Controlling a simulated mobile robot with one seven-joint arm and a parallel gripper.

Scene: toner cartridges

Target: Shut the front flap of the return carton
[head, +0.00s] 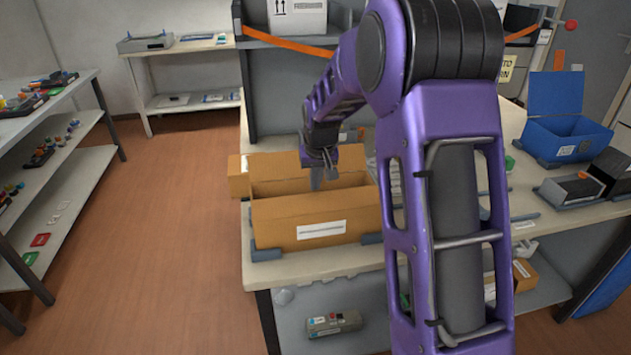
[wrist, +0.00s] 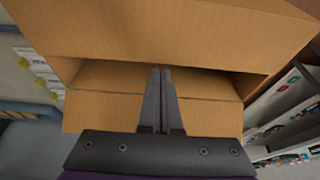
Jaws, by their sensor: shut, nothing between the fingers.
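The brown return carton (head: 275,228) stands on the worktable, with a white label on its near side. Its top is open, and a cardboard panel stands up at the back. A side flap (head: 238,178) sticks out at its left. My gripper (head: 316,184) points down over the opening, between the near and back panels. In the wrist view my gripper (wrist: 161,72) is shut and empty, its fingertips over a cardboard panel of the carton (wrist: 160,30). I cannot tell whether they touch it. My arm hides the carton's right end in the head view.
Grey corner stops (head: 266,254) sit at the carton's base. A blue open box (head: 566,137) and dark cartridges stand at the right of the table. A grey shelf with an orange strap (head: 288,44) rises behind. The floor at left is clear.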

